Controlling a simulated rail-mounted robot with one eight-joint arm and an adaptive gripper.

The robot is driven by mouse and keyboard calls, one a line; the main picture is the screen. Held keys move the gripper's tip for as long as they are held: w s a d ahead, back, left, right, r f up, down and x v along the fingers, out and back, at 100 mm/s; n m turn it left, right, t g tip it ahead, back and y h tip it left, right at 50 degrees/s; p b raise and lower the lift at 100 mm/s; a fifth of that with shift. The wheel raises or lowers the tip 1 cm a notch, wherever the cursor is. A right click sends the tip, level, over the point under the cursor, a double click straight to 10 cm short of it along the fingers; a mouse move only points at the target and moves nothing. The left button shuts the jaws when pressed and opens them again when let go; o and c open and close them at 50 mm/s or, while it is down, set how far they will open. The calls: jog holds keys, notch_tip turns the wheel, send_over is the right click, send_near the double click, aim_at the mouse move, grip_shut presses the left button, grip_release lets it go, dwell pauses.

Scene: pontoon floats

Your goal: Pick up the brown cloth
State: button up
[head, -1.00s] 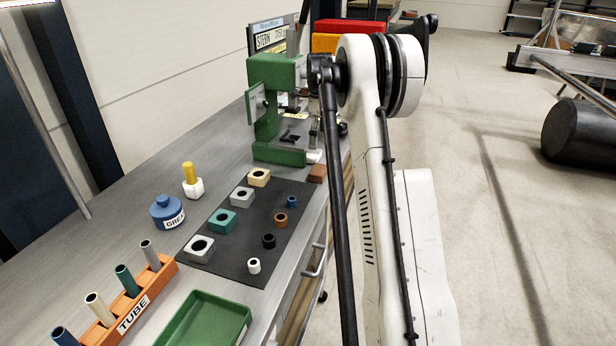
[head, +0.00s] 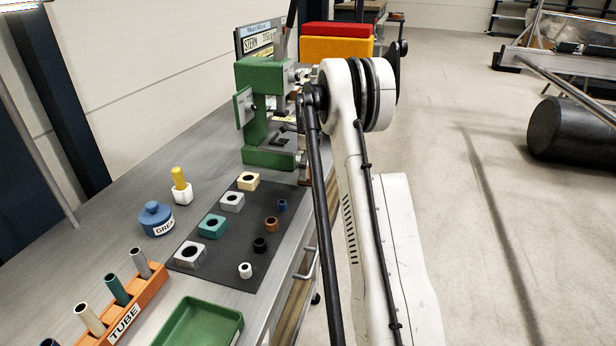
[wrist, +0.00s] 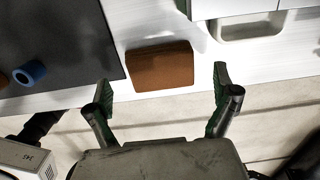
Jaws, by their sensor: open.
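The brown cloth (wrist: 160,66) is a folded, block-like bundle on the light bench top, near its front edge in the wrist view. My gripper (wrist: 162,84) is open and empty. Its two green-padded fingers stand apart, one left and one right of the cloth, with their tips about level with its near part. I cannot tell how high the fingers are above the bench. In the head view my arm covers most or all of the cloth, and my gripper is hidden.
A dark mat (head: 235,255) with several square blocks and small rings lies left of my arm. A green press (head: 268,120) stands behind it. A green tray (head: 207,338), an orange tube rack (head: 140,302) and a blue grease pot (head: 155,218) are nearby.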

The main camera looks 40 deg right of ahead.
notch_tip(320, 180, down, 3)
jog(key=shift+r, duration=0.1)
jog(key=c, duration=1.3)
jog(key=shift+o, duration=0.2)
jog(key=shift+r, duration=0.15)
notch_tip(320, 180, up, 4)
jog(key=shift+a+r, duration=0.1)
jog(key=shift+a, duration=0.05)
jog(key=a+r, duration=0.6)
jog(key=a, duration=0.5)
jog(key=shift+s+a+r+b, duration=0.15)
jog(key=shift+s+r+b, duration=0.15)
jog(key=shift+s+b, duration=0.15)
